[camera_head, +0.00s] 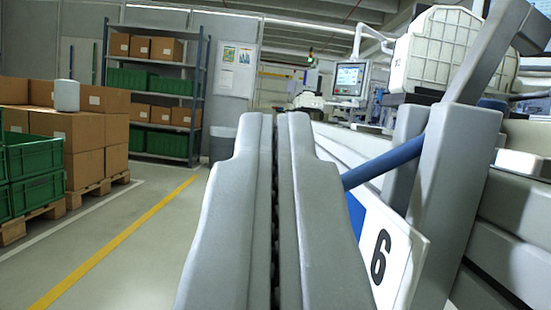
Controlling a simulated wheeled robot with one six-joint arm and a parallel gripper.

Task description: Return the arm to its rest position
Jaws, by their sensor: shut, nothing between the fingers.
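My gripper (279,122) is in the centre of the view, pointing away from the camera. Its two long grey fingers lie side by side with only a thin dark gap between them. Nothing is held between them. The rest of my arm is not clearly in view, so its pose cannot be told.
A screen (349,80) is behind. Cardboard boxes (85,135) and green crates (36,178) stand on pallets at left. A shelf (155,62) is behind. Floor beside the yellow line (112,245) is clear.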

